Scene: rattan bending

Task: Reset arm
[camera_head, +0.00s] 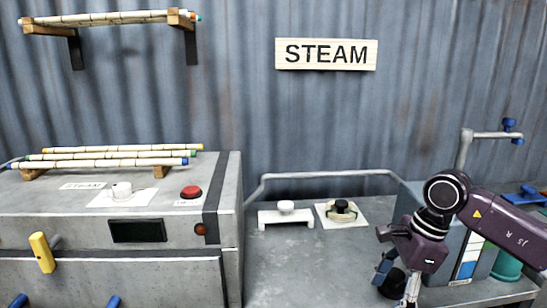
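My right arm enters from the right edge and bends down at a dark joint. My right gripper (393,288) hangs low over the front of the bench in front of the grey-blue box. It points downward, and its lower end is close to the bottom edge of the picture. A dark round shape shows between or behind its fingers, and I cannot tell what it is. The finger gap is not clear enough to judge. My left arm and gripper are not in view.
A grey steam box (228,200) on the left carries bamboo poles (110,163), a white knob (122,190), a red button (191,192) and a yellow handle (42,252). The bench (295,262) has a white stand (286,215). A grey-blue box (440,225) stands behind my gripper.

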